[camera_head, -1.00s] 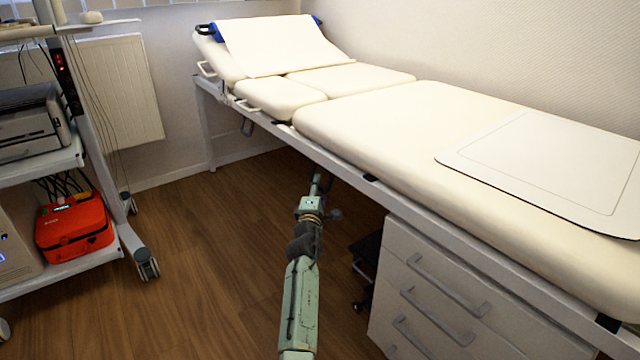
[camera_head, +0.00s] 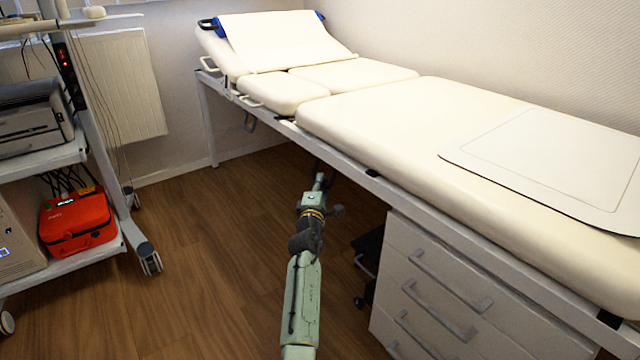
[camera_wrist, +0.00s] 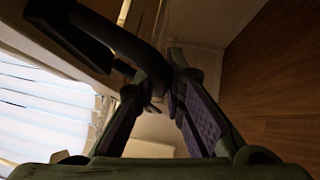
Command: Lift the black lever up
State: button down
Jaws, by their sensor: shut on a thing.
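The black lever (camera_wrist: 115,38) runs from the upper left to the centre of the wrist view, under the examination couch. My gripper (camera_wrist: 160,85) has its two fingers close together at the lever's near end, shut on it. In the head view my gripper (camera_head: 318,181) reaches under the front rail of the couch (camera_head: 400,110). The lever is hard to make out there, in the dark below the rail.
A white drawer cabinet (camera_head: 440,295) stands under the couch to the right of my arm. A cart with a red case (camera_head: 76,224) stands at the left. The wooden floor (camera_head: 210,260) between them is clear.

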aim_at(314, 171)
jog(key=shift+r+p, duration=0.15)
jog(key=shift+p, duration=0.15)
jog(key=p, duration=0.2)
jog(key=r+p, duration=0.1)
jog(key=shift+s+a+m+g+p, duration=0.15)
jog(key=shift+a+m+g+p, duration=0.1)
jog(key=shift+m+g+p, duration=0.15)
jog(key=m+g+p, duration=0.1)
jog(key=p, duration=0.5)
jog(key=s+a+r+m+g+y+p, duration=0.1)
jog(key=g+p, duration=0.1)
jog(key=p, duration=0.4)
jog(key=a+r+m+g+p, duration=0.1)
jog(key=m+p, duration=0.1)
jog(key=p, duration=0.4)
jog(key=shift+s+r, duration=0.25)
jog(key=g+p, duration=0.1)
jog(key=p, duration=0.1)
jog(key=m+y+p, duration=0.1)
jog(key=p, duration=0.1)
jog(key=shift+s+a+r+g+p, duration=0.1)
jog(key=shift+a+r+g+p, duration=0.05)
jog(key=shift+g+p, duration=0.25)
jog(key=shift+m, duration=0.3)
jog(key=c, duration=1.7)
grip_release()
